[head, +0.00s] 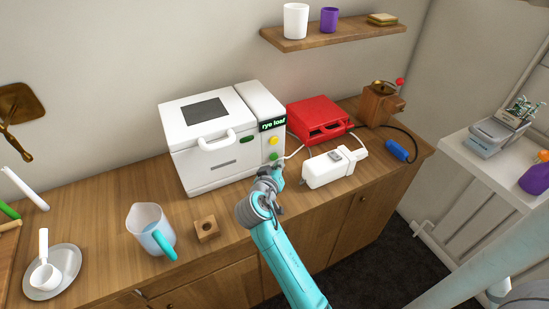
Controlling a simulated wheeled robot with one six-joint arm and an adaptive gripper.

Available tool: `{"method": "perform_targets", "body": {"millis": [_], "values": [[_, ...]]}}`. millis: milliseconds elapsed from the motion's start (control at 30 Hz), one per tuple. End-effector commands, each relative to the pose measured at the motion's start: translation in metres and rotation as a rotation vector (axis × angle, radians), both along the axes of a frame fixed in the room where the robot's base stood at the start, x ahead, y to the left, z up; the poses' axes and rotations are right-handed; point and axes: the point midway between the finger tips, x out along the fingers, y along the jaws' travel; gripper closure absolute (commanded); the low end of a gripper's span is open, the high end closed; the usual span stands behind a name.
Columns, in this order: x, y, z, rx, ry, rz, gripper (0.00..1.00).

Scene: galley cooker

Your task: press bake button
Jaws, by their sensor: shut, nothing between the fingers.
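A white bread maker (207,155) stands on the wooden counter against the wall. A dark display (273,124) on its right panel reads "rye loaf". Below the display are a yellow button (273,140) and a green button (273,156); any label on them is too small to read. My gripper (277,171) is shut and empty, just in front of and below the green button. I cannot tell whether it touches the panel. My arm covers part of the counter in front of the machine.
A white device (332,168) with a cable lies right of my gripper, before a red toaster-like box (317,117). A jug (151,229) and a small wooden block (206,228) stand left of my arm. A coffee grinder (380,105) stands at right.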

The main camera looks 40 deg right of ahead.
Motion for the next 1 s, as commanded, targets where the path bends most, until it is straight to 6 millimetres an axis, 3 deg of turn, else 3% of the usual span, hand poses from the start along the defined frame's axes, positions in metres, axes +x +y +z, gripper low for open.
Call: {"method": "perform_targets", "body": {"millis": [1000], "values": [[0.0094,-0.0027,0.0003,0.000,0.000,0.000,1.00]]}}
